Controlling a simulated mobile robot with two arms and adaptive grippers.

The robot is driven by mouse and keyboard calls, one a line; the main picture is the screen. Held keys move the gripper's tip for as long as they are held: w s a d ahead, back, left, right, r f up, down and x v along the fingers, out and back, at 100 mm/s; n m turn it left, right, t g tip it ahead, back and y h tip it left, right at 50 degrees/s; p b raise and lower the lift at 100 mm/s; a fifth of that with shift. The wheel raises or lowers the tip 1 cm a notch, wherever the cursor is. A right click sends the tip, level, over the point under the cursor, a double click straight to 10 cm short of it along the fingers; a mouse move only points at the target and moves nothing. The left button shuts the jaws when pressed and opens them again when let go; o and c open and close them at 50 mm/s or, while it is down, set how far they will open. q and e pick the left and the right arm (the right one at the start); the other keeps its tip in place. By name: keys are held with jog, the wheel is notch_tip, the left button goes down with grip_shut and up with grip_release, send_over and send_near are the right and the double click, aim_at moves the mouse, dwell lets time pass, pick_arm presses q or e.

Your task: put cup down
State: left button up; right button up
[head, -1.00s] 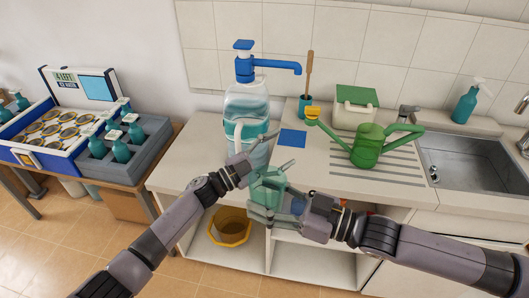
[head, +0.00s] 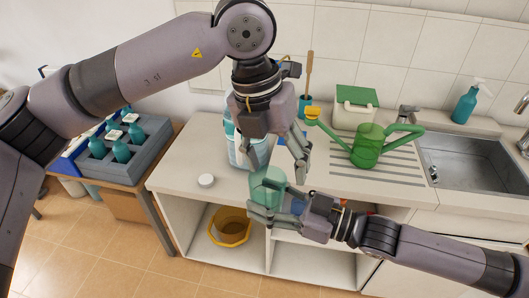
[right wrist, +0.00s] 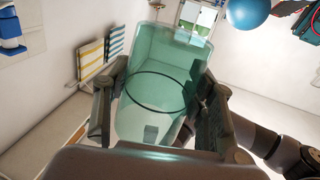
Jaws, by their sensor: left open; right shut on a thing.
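The translucent green cup (head: 268,182) is held by my right gripper (head: 264,212) in front of the counter's front edge. In the right wrist view the cup (right wrist: 160,75) fills the space between the two fingers of my right gripper (right wrist: 158,125), with a dark ring showing around it. I cannot tell whether it touches the counter. The blue square (head: 284,138) on the counter is mostly hidden behind my left gripper.
A green watering can (head: 368,147) stands right, beside the sink (head: 470,160).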

aim_at(268, 193)
pick_arm(q)
jog(key=shift+m+t+y, duration=0.3)
jog(key=shift+t+y, duration=0.4)
jog(key=shift+t, duration=0.1)
jog(key=f, duration=0.3)
jog(key=w+f, duration=0.1)
jog(key=f, duration=0.3)
jog(key=w+a+f, duration=0.1)
jog(key=f, duration=0.3)
jog(key=shift+w, duration=0.15)
jog(key=shift+c, duration=0.6)
jog(key=c, duration=0.7)
jog(key=shift+c, duration=0.2)
pick_arm(e)
jog(key=o, duration=1.3)
jog(key=shift+d, duration=0.1)
